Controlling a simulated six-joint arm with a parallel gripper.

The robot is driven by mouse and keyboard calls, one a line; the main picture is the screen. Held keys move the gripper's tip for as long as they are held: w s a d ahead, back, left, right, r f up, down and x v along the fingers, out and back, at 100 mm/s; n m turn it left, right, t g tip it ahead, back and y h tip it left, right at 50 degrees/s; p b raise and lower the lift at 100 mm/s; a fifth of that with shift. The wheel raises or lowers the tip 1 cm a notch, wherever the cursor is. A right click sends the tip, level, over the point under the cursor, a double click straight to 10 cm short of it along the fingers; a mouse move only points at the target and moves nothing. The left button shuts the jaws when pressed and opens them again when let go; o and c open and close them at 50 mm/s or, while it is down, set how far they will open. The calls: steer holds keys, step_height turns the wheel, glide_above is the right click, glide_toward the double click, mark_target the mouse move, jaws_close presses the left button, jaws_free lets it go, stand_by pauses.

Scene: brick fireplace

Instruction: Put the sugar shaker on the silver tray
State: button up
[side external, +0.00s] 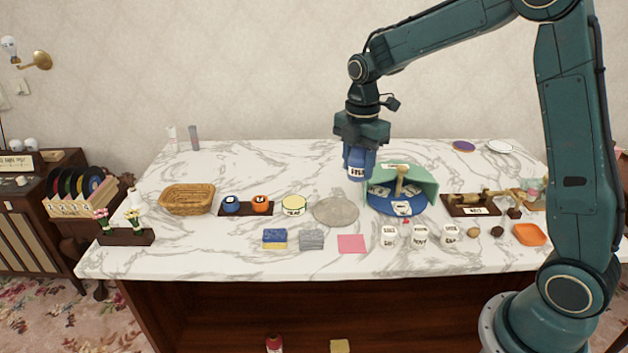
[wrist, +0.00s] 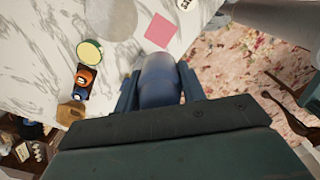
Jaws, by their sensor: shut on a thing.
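My gripper (side external: 358,150) is shut on a blue cylindrical container (side external: 359,171) with a white label, held upright above the table. The label is too small to read, so I cannot confirm it is the sugar shaker. In the wrist view the container (wrist: 160,82) sits between the two fingers. A round grey disc, seemingly the silver tray (side external: 335,212), lies flat, bare and left of and below the held container in the side view. It also shows at the top of the wrist view (wrist: 112,17).
A blue and green stand (side external: 428,181) is close right of the held container. A pale-green-topped tin (side external: 294,205) is left of the disc, with a pink square (side external: 351,244) in front. Several white labelled cups (side external: 420,237) stand front right. A wicker basket (side external: 187,199) is at left.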

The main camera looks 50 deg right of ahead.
glide_above(336, 211)
steer(key=shift+a+r, duration=0.1)
steer(key=shift+r, duration=0.25)
stand_by(0.3)
step_height(336, 211, down, 16)
steer(key=shift+r, duration=0.15)
stand_by(0.4)
steer(key=shift+f, duration=2.15)
steer(key=shift+f, duration=0.15)
steer(key=o, duration=1.1)
steer(key=shift+c, duration=0.2)
